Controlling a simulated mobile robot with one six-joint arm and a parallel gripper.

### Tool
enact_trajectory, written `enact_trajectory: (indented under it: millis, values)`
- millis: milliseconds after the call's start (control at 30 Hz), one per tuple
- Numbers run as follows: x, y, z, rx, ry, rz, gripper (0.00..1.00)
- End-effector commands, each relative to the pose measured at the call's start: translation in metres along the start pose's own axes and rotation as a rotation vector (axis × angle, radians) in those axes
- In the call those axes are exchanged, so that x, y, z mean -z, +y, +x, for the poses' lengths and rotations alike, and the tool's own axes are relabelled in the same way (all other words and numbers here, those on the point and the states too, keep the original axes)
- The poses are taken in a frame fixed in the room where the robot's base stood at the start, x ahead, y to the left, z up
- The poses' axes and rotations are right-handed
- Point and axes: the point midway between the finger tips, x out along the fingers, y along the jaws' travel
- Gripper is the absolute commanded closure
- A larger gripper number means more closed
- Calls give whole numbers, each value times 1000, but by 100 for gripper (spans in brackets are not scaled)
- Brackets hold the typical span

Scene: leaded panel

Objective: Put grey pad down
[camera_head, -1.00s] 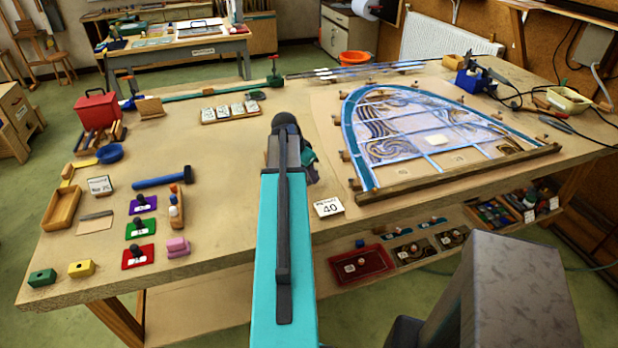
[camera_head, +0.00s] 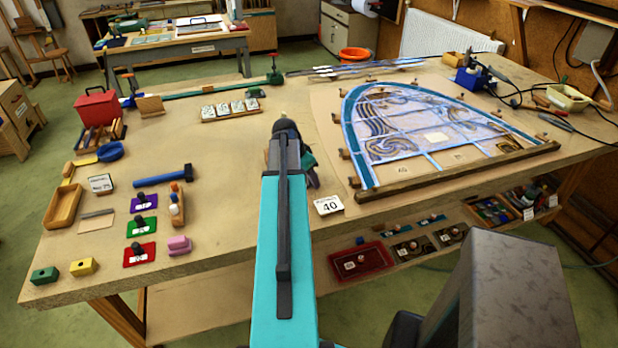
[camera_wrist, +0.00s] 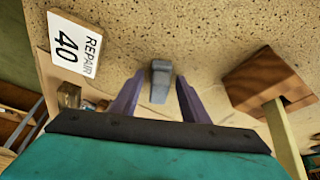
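The grey pad (camera_wrist: 161,82) is a small grey block in the wrist view, just ahead of and between my fingertips. My gripper (camera_wrist: 161,78) has its two purple-grey fingers spread, with a visible gap on each side of the pad. The pad appears to rest on the speckled bench top (camera_wrist: 220,35), though its underside is hidden. In the head view my own arm covers the pad and the fingers.
A "REPAIR 40" card (camera_wrist: 75,45) lies left of the fingers, and a slotted brown wooden block (camera_wrist: 268,82) stands to the right. The leaded panel (camera_head: 425,125) lies on the bench's right side. Left of my arm, small coloured blocks and tools sit with bare bench between.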

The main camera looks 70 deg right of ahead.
Motion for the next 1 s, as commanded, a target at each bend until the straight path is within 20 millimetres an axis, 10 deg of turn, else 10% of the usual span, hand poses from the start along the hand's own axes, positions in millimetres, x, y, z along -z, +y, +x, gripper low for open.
enact_trajectory:
  millis: [467,1000]
  values:
    - [1,0,-8,1,0,0,59]
    - [0,0,-60,1,1,-1,59]
